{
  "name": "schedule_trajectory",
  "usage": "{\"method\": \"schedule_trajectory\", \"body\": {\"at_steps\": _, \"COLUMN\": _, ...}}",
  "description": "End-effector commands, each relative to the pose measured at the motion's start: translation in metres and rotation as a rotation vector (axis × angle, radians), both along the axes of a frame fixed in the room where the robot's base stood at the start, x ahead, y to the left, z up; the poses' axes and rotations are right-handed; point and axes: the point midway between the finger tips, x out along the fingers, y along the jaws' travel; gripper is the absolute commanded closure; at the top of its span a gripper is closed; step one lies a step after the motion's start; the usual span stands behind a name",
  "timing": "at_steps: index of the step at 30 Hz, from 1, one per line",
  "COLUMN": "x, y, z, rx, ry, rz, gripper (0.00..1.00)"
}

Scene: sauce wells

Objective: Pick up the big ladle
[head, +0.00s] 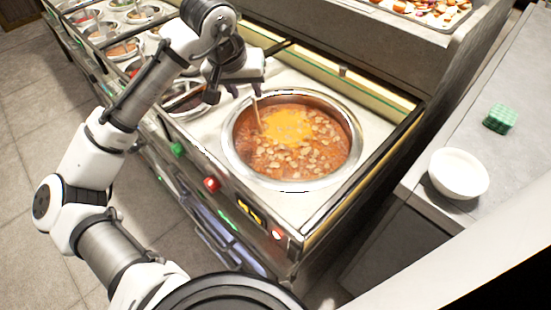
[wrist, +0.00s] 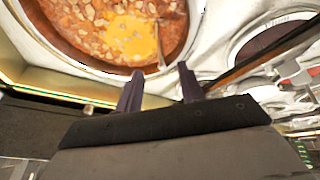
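The big ladle (head: 257,116) stands in a large round well of red-brown stew. Only its thin tan handle shows, tilted and rising from the left part of the stew; its bowl is hidden under the surface. The handle also shows in the wrist view (wrist: 161,45), with its upper end close to the gap between my fingertips. My gripper (head: 246,93) is above the well's left rim, at the handle's top. In the wrist view my gripper (wrist: 160,70) has its two dark fingers spread apart, with nothing clamped. Whether a finger touches the handle I cannot tell.
The round well (head: 350,160) holds stew with a yellow patch. Smaller wells (head: 122,47) line the counter at upper left. A dark bar (wrist: 262,62) crosses right of my fingers. A white bowl (head: 458,174) and green block (head: 500,118) sit on the right counter.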

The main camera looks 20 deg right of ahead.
Motion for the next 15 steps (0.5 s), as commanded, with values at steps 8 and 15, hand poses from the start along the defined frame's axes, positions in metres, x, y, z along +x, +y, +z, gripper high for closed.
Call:
{"method": "schedule_trajectory", "body": {"at_steps": 8, "x": 0.009, "y": -0.009, "z": -0.027, "rx": -0.001, "ry": -0.002, "rz": 0.0, "gripper": 0.62}}
{"method": "schedule_trajectory", "body": {"at_steps": 15, "x": 0.021, "y": -0.021, "z": -0.051, "rx": 0.0, "ry": -0.002, "rz": 0.001, "gripper": 0.62}}
